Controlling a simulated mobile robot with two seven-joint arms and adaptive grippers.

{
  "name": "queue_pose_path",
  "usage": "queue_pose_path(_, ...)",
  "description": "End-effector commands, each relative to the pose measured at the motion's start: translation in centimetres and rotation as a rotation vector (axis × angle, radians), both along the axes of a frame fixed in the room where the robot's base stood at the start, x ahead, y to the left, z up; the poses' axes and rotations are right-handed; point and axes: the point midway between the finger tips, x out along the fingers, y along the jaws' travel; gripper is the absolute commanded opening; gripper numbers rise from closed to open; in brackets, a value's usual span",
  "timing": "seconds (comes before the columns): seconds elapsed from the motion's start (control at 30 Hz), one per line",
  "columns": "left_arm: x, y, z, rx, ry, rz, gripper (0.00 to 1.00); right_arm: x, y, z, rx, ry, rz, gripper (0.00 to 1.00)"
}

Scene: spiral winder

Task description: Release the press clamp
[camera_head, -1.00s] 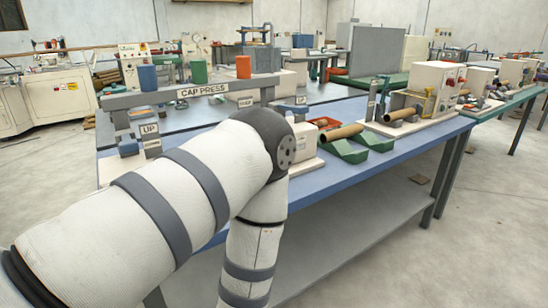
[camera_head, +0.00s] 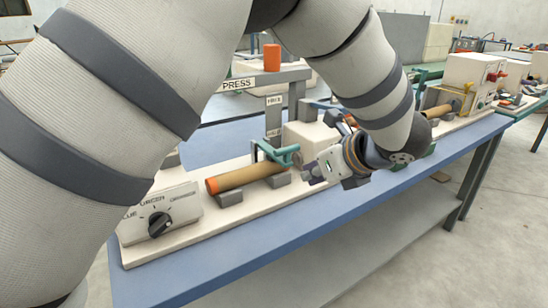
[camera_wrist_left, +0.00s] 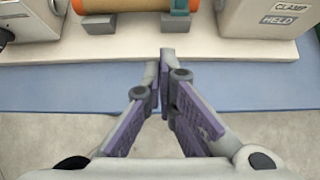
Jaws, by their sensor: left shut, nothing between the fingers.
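A teal clamp (camera_head: 276,152) stands over the right part of a brown tube with an orange end (camera_head: 240,177), which lies on dark supports. The clamp's lower part also shows at the top of the left wrist view (camera_wrist_left: 180,6). A pale block (camera_wrist_left: 270,18) there is labelled CLAMP and HELD. My left gripper (camera_head: 308,173) is at the front of the station, just right of the tube's near side. In the left wrist view its fingertips (camera_wrist_left: 162,62) meet, shut and empty, at the base's front edge, apart from the tube. My right gripper is not in view.
A white control box with a black knob (camera_head: 160,222) stands at the left of the cream base. A CAP PRESS frame, partly hidden by my arm, carries an orange cylinder (camera_head: 272,58). The blue table's front strip (camera_head: 250,250) is clear.

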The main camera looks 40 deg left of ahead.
Motion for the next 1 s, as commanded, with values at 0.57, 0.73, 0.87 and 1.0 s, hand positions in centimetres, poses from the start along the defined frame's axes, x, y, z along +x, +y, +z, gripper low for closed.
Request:
queue_pose_path(0.57, 0.4, 1.1, -1.1, -0.002, -0.001, 0.006, 0.00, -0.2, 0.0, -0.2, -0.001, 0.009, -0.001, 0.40)
queue_pose_path(0.73, 1.4, 3.6, -3.8, -0.002, 0.003, 0.006, 0.00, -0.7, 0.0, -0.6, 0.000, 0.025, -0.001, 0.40)
queue_pose_path(0.87, 2.2, 5.6, -5.7, -0.002, 0.003, 0.007, 0.00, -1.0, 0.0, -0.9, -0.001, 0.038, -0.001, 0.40)
queue_pose_path(1.0, 3.1, 7.2, -5.9, -0.004, -0.009, 0.004, 0.00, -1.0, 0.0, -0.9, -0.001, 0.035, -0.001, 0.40)
